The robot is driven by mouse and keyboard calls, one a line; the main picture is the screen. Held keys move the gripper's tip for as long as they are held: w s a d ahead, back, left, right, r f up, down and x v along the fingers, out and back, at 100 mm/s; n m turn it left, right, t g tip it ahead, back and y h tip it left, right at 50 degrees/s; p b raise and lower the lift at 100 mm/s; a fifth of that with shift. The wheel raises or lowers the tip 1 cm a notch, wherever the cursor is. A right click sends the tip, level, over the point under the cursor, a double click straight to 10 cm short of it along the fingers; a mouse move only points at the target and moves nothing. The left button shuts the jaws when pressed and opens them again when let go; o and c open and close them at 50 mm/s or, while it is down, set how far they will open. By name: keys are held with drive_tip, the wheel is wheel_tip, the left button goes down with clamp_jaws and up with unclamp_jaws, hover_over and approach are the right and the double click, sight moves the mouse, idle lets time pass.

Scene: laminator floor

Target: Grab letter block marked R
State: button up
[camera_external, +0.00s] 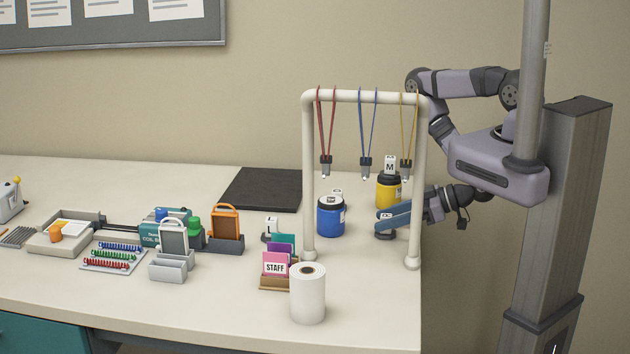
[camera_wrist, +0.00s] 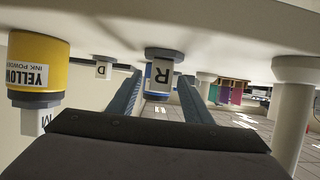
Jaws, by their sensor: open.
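The block marked R (camera_wrist: 162,76) is white with a black letter and stands on a dark round base (camera_wrist: 165,54). The wrist view is upside down, with the table at the top. My gripper (camera_wrist: 163,88) is open, its two blue fingers to either side of the block in that view. Whether they touch it I cannot tell. In the external view my gripper (camera_external: 388,222) is low over the table, and a white block (camera_external: 384,214) shows partly behind its fingers, its letter unclear there.
A yellow ink jar (camera_external: 388,190) carries the M block (camera_external: 390,166); a blue jar (camera_external: 330,218) stands to the left. A D block (camera_wrist: 103,69) is farther off. A white frame (camera_external: 309,180) with hanging lanyards (camera_external: 367,140) stands close by. A paper roll (camera_external: 307,297) is in front.

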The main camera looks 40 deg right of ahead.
sight(372, 236)
drive_tip(key=shift+b+x, duration=0.6)
drive_tip(key=shift+x, duration=1.6)
drive_tip(key=shift+r, duration=0.15)
clamp_jaws()
